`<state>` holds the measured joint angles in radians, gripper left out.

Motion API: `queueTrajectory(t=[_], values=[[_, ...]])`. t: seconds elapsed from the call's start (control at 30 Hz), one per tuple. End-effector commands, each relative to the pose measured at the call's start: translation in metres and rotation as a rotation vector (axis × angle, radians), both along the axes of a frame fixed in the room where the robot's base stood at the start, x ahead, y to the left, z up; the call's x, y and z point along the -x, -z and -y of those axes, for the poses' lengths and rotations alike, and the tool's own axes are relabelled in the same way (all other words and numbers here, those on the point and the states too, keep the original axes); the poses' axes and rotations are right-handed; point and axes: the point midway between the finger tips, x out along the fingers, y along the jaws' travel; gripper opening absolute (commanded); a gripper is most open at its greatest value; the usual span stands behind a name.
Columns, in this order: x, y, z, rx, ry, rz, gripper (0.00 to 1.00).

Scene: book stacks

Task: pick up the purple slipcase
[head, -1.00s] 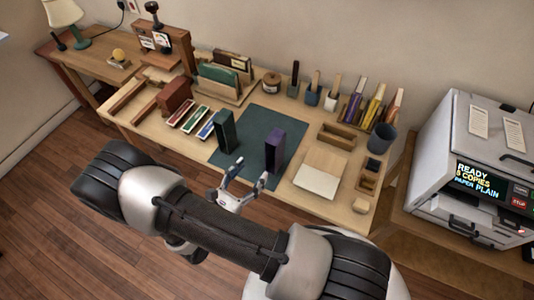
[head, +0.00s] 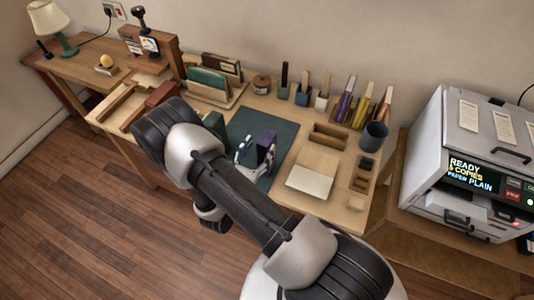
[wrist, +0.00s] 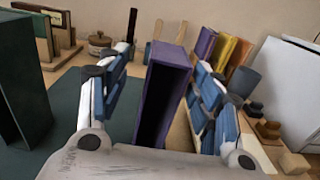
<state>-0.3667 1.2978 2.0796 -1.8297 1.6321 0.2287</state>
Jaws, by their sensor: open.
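The purple slipcase (head: 267,140) stands upright on the dark green mat (head: 247,124) on the desk. In the wrist view the purple slipcase (wrist: 172,72) shows its open, dark side to me. My gripper (head: 255,156) is open, with one blue-padded finger on each side of the slipcase. In the wrist view my gripper (wrist: 160,68) shows a gap at the left finger; the right finger looks closer. I cannot tell whether either touches. A dark green slipcase (wrist: 22,80) stands to the left, partly hidden by my arm in the head view (head: 215,123).
A cream pad (head: 309,182) and wooden trays (head: 328,136) lie right of the mat. Upright books (head: 365,103) and a dark cup (head: 373,136) stand at the back right. A sorter (head: 213,88) is at the back left. A printer (head: 470,160) stands far right.

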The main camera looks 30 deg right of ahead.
Motion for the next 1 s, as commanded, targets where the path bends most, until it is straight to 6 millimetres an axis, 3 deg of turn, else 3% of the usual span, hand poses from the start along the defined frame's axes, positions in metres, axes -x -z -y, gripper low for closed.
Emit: queueTrajectory(t=[0.27, 0.6, 1.0], values=[[-0.017, 0.002, 0.037, -0.001, 0.005, 0.002, 0.59], [-0.022, 0.002, 0.042, 0.000, 0.001, 0.000, 0.58], [-0.022, 0.002, 0.042, 0.001, 0.001, -0.001, 0.32]])
